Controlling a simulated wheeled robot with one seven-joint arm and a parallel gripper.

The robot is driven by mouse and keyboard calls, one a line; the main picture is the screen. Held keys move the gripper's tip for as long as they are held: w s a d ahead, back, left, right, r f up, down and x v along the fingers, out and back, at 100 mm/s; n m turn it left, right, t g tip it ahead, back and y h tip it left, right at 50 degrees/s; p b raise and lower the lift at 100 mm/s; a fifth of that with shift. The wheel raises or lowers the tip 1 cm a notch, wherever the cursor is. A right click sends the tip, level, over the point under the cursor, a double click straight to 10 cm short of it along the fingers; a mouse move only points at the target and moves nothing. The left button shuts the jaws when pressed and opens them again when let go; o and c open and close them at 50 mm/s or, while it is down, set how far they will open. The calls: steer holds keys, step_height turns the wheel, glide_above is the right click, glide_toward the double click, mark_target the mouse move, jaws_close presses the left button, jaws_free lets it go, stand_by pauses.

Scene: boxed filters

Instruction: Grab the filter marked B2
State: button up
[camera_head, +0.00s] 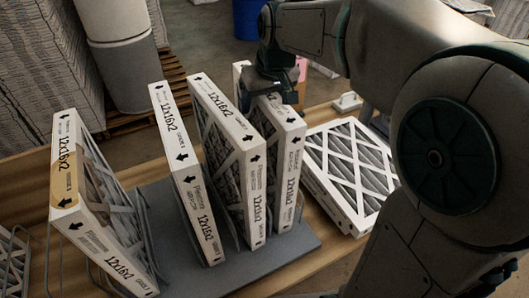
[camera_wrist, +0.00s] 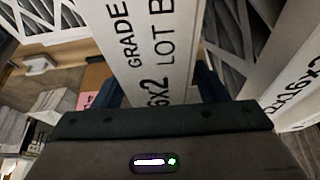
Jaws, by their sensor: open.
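Several white-framed pleated filters printed 12x16x2 stand upright in a wire rack on a grey base (camera_head: 290,257). In the wrist view, a filter edge (camera_wrist: 150,45) reading "GRADE" and "LOT B" lies between the two dark fingers of my gripper (camera_wrist: 158,92); anything after the B is cut off. In the head view, my gripper (camera_head: 270,92) is at the top of the rightmost standing filter (camera_head: 291,165). The fingers are open, one on each side of the edge, with no clear grip. No B2 mark is legible in the head view.
Another standing filter (camera_head: 252,185) is close on the left, then one more (camera_head: 190,175). A filter with a tan strip (camera_head: 65,160) leans at far left. One filter (camera_head: 350,170) lies flat at right.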

stand_by(0.3)
jaws_close()
steer(key=shift+r, duration=0.1)
